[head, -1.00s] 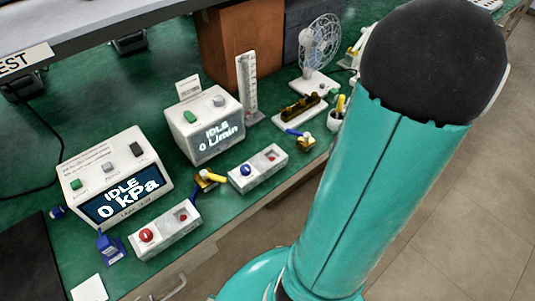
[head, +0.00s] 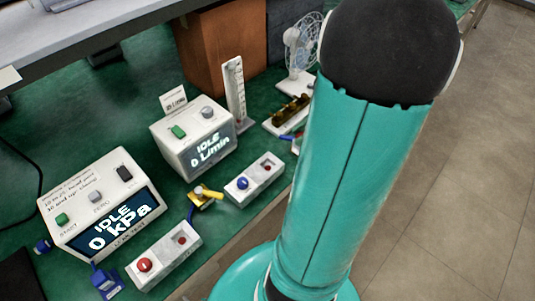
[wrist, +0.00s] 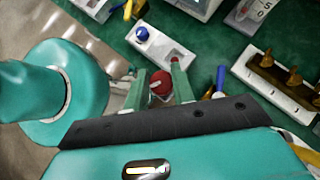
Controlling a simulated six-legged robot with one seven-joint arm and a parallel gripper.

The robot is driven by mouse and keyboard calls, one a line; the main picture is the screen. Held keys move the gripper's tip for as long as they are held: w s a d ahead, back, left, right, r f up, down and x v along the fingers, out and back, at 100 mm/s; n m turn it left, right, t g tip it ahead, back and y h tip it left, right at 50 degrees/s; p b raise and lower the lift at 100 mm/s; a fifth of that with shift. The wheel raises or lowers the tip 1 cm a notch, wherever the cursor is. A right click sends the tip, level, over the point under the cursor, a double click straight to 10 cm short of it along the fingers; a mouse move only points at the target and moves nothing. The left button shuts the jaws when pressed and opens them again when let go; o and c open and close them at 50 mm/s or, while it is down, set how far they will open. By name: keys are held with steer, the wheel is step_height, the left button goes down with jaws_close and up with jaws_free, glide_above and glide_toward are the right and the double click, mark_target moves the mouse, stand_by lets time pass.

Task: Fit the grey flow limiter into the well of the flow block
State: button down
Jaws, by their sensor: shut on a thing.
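In the wrist view, my gripper (wrist: 161,87) has its two green fingers closed around a small round red piece (wrist: 160,80) with a dark band. I cannot tell whether this is the grey flow limiter; its lower part is hidden. The block with a blue knob (head: 257,176), which looks like the flow block, lies on the green bench with a small red-coloured round spot at its right end. It also shows in the wrist view (wrist: 160,48), just beyond my fingertips, apart from the held piece as far as I can see. In the head view my arm hides the gripper.
The flow meter (head: 192,142) reads IDLE, 0 L/min; the pressure meter (head: 101,205) reads IDLE, 0 kPa. A red-knobbed block (head: 163,257) lies to the left.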

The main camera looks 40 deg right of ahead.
steer(key=shift+w+d+f+x, duration=0.2)
steer(key=shift+d+x, duration=0.2)
steer(key=shift+x, duration=1.9)
steer(key=shift+w+d+f+x, duration=0.15)
steer(key=shift+d+x, duration=0.2)
steer(key=shift+x, duration=1.95)
steer(key=shift+w+d+f+x, duration=0.2)
steer(key=shift+d+x, duration=0.2)
steer(key=shift+x, duration=1.9)
steer(key=c, duration=1.2)
jaws_free()
steer(key=shift+o, duration=0.2)
